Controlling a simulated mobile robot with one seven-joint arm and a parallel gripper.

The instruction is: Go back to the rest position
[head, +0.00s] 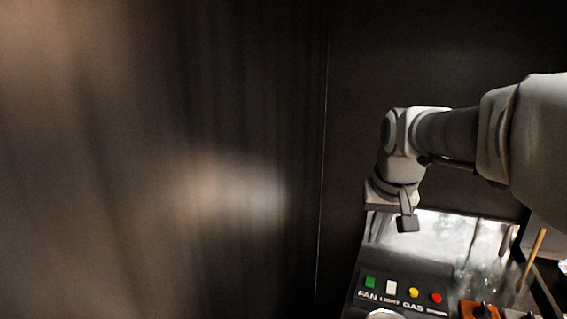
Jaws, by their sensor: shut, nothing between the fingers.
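My gripper (407,224) hangs at the end of my arm, which reaches in from the right side of the head view. Its fingers point down and look closed together, with nothing held. It is above and behind a dark control panel (385,288), apart from its buttons. The panel carries a green button (370,282), a white button (391,287), a yellow button (413,293) and a red button (436,298). The labels FAN, LIGHT and GAS show below them.
A dark wall (220,120) with a blurred sheen fills the left and centre. A bright reflective surface (435,240) lies behind the panel. A wooden stick (533,250) leans at the right, and an orange block (470,311) with a dark knob sits at the lower right.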

